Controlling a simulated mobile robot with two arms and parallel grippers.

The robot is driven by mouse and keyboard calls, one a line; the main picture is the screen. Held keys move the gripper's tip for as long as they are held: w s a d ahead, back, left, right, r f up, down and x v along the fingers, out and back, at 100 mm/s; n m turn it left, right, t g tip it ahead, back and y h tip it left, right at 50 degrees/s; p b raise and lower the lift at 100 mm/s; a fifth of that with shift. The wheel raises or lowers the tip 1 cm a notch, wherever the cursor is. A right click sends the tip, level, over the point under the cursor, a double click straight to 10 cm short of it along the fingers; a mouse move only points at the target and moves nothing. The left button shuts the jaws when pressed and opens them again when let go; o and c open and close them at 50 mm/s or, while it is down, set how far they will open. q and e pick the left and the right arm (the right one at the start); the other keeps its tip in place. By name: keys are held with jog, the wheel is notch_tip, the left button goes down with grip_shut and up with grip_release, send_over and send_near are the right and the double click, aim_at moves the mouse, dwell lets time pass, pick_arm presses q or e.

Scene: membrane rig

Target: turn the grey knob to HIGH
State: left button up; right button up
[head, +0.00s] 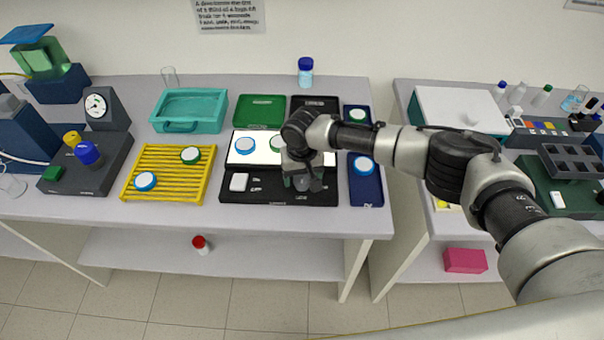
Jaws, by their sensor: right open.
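My right gripper (303,182) reaches in from the right and is over the black panel (272,197) at the front of the middle table. It is open, pointing down. A grey rounded shape between its fingertips looks like the grey knob (302,183); the gripper hides most of it. I cannot tell whether the fingers touch it or which way the knob points. Small white labels on the panel are too small to read. My left gripper is not in view.
A white switch (238,182) is on the panel's left part. White-lidded round dishes stand on the white strip (233,158) behind, the yellow rack (168,187) to the left and the blue tray (368,190) to the right. A teal tray (190,107) stands behind.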

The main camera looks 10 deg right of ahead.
jog(key=shift+c, duration=0.3)
jog(key=c, duration=0.9)
jog(key=shift+o, duration=0.2)
jog(key=shift+n, duration=0.3)
jog(key=n, duration=0.3)
jog(key=shift+n, duration=0.4)
jog(key=n, duration=0.9)
jog(key=shift+r+n, duration=0.1)
jog(key=shift+n, duration=2.1)
